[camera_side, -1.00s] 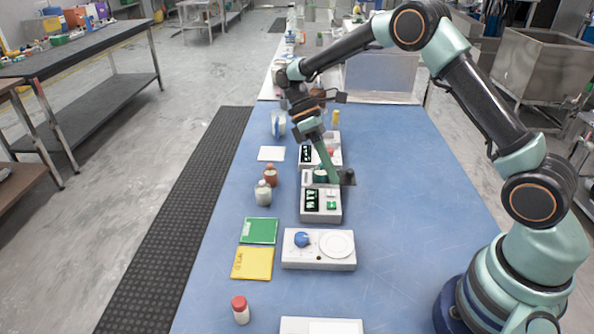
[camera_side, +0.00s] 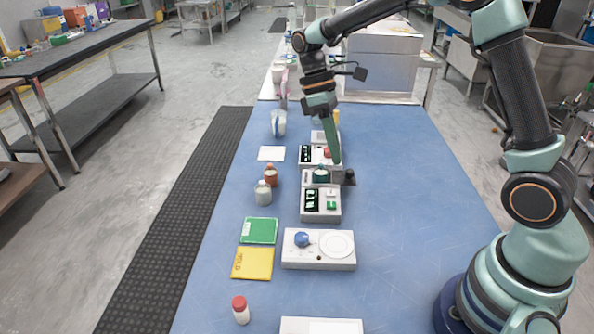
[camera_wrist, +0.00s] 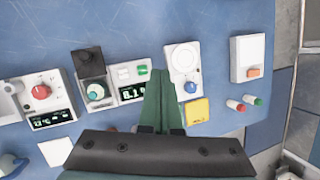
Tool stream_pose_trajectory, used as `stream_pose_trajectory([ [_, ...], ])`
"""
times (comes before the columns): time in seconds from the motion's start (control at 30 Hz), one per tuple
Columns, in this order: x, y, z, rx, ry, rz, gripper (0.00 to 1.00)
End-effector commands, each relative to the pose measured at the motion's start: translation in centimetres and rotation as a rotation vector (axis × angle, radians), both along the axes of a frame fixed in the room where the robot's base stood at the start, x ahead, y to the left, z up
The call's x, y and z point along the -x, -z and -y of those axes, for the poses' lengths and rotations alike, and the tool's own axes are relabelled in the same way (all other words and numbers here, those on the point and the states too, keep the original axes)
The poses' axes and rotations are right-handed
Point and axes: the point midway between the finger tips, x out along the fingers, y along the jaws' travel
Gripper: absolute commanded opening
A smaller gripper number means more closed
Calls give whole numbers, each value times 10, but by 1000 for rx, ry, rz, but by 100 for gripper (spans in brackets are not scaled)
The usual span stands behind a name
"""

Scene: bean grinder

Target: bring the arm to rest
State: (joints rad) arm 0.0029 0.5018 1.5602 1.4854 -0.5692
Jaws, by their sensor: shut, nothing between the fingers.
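My gripper (camera_side: 336,161) hangs with its green fingers pointing down above the row of devices in the side view. Its fingers are together and empty. In the wrist view the shut fingers (camera_wrist: 159,75) cover the space between the device with a green-lit display (camera_wrist: 130,92) and the white device with a round plate (camera_wrist: 182,57). The grinder unit with a teal knob (camera_wrist: 96,92) and a dark square part (camera_wrist: 89,63) stands left of the fingers there. In the side view its teal knob (camera_side: 320,175) is just below the fingertips; I cannot tell the exact gap.
A white device with a blue knob (camera_side: 318,259) stands nearer the front. Green (camera_side: 259,230) and yellow (camera_side: 253,263) packets, small bottles (camera_side: 264,192) and a red-capped jar (camera_side: 240,311) lie or stand along the left. The blue table's right side (camera_side: 400,190) is clear.

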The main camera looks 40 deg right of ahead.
Motion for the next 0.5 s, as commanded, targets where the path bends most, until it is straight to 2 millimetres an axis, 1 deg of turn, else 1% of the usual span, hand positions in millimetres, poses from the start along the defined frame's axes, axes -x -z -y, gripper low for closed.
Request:
stream_pose_trajectory([
  [0.03,4,-12,0,10,25,51,0],
  [0.2,18,-41,0,39,122,208,0],
  [0.4,38,-67,-1,52,242,394,0],
  [0.5,49,-76,-1,51,303,485,0],
])
